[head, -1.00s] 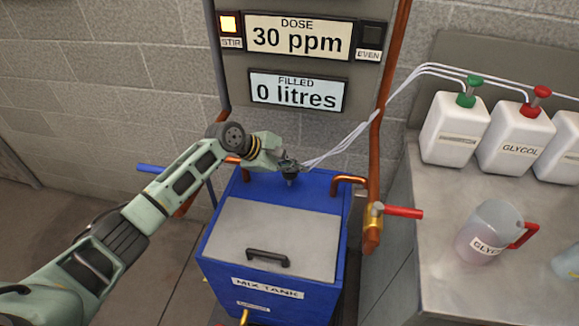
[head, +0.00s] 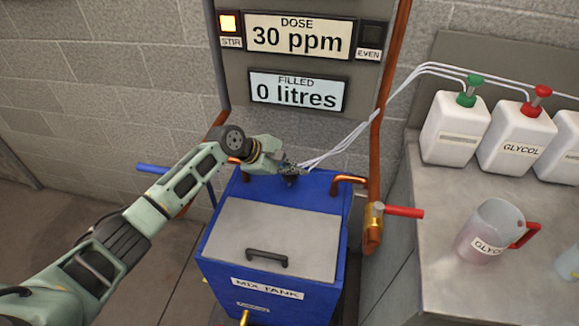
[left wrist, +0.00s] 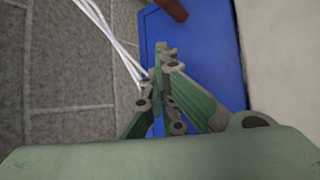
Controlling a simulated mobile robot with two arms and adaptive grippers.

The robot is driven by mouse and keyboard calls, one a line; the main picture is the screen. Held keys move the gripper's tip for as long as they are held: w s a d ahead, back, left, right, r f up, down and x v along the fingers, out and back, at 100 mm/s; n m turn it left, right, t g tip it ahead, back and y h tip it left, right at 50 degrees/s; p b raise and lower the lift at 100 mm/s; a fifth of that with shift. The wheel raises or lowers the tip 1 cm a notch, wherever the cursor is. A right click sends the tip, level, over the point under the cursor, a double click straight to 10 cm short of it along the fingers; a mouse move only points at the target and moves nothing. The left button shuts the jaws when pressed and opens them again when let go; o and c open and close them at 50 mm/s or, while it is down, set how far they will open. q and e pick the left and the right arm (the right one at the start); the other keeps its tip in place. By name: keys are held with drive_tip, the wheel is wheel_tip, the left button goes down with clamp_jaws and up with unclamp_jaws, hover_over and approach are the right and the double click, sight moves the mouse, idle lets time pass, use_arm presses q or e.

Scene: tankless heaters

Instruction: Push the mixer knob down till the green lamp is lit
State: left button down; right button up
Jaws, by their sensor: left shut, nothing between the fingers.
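The blue mix tank (head: 217,262) stands below the display panel, its grey lid (head: 275,232) closed. My left gripper (head: 290,172) is shut and empty, pointing down over the tank's back edge. A small dark part shows at its tips; I cannot tell whether that is the mixer knob or the fingers. The knob is otherwise hidden, and contact cannot be told. In the left wrist view the closed fingers (left wrist: 168,58) lie over the blue tank top (left wrist: 207,55). The EVEN lamp (head: 373,35) is dark. My right gripper is out of view.
Thin white hoses (head: 345,140) run close beside the gripper. Copper pipes (head: 349,181) and a red-handled valve (head: 403,211) flank the tank. A bench (head: 440,250) at right bears white jugs (head: 455,130) and a clear pitcher (head: 487,232). The displays (head: 297,92) read 30 ppm and 0 litres.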

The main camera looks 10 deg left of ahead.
sight(294, 178)
use_arm(q)
drive_tip(key=shift+f, duration=0.85)
idle(0.3)
drive_tip(key=shift+r, duration=0.1)
drive_tip(key=shift+r+p, duration=3.05)
drive_tip(key=shift+p, duration=0.6)
drive_tip(key=shift+w, duration=0.1)
wheel_tip(294, 178, up, 5)
drive_tip(key=p, duration=0.5)
drive_tip(key=shift+p, duration=0.4)
